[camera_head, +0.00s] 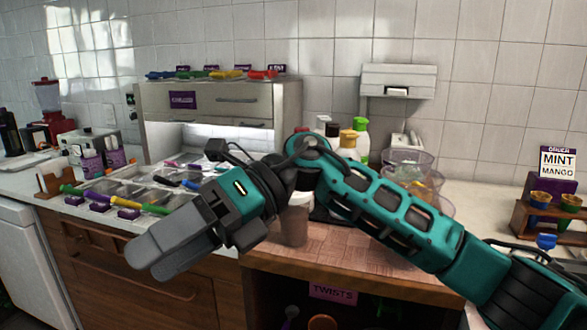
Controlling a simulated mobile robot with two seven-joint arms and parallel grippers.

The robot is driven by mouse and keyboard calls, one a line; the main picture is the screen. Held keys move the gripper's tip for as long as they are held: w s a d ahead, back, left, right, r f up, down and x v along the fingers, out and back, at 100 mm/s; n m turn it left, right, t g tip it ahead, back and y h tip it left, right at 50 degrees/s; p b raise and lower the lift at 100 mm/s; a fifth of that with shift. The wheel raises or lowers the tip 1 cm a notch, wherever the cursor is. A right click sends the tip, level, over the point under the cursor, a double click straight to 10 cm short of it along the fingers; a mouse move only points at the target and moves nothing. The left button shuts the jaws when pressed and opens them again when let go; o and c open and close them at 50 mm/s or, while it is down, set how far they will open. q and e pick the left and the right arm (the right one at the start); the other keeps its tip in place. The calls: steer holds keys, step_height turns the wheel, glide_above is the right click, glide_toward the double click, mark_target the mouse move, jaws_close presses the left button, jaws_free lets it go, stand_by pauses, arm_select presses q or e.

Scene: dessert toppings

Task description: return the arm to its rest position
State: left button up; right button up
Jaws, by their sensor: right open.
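My right arm (405,212), teal and black, comes in from the lower right and reaches across the middle of the head view. Its wrist is folded so that my right gripper (150,256) points to the lower left. The grey fingers are open, with nothing seen between them. The gripper shows in front of the wooden cabinet, near the front edge of the left counter. My left arm is not in view.
A topping tray (178,200) with coloured-handled tools lies behind the gripper. Bottles (361,138) and clear containers (408,158) stand behind the arm. A mint mango sign (557,162) and small cups (541,199) stand at right. The wooden board (300,262) is partly clear.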

steer(key=w+d+f+m+t+y+p, duration=0.1)
steer(key=w+d+m+t+y, duration=0.25)
steer(key=m+t+y, duration=0.5)
steer(key=w+d+f+m+t+y, duration=0.15)
steer(key=w+m+t+y, duration=0.3)
steer(key=m, duration=0.65)
steer(key=w+d+f+m+t+h, duration=0.3)
steer(key=d+f+m+t+h, duration=0.6)
steer(key=m+t, duration=0.55)
steer(key=s+d+f+m+g+h, duration=0.1)
steer(key=s+d+f+m+h, duration=0.1)
steer(key=d+f+m+h, duration=0.45)
steer(key=s+d+f+m+g+h, duration=0.1)
steer(key=s+d+f+m+h, duration=0.2)
steer(key=f, duration=0.6)
steer(key=s+d+f+m+g+h+p, duration=0.1)
steer(key=s+d+f+m+g+h, duration=0.3)
steer(key=s+f, duration=0.8)
steer(key=d+f+m+g, duration=0.1)
steer(key=d+g, duration=0.1)
steer(key=d, duration=0.1)
steer(key=shift+d, duration=0.1)
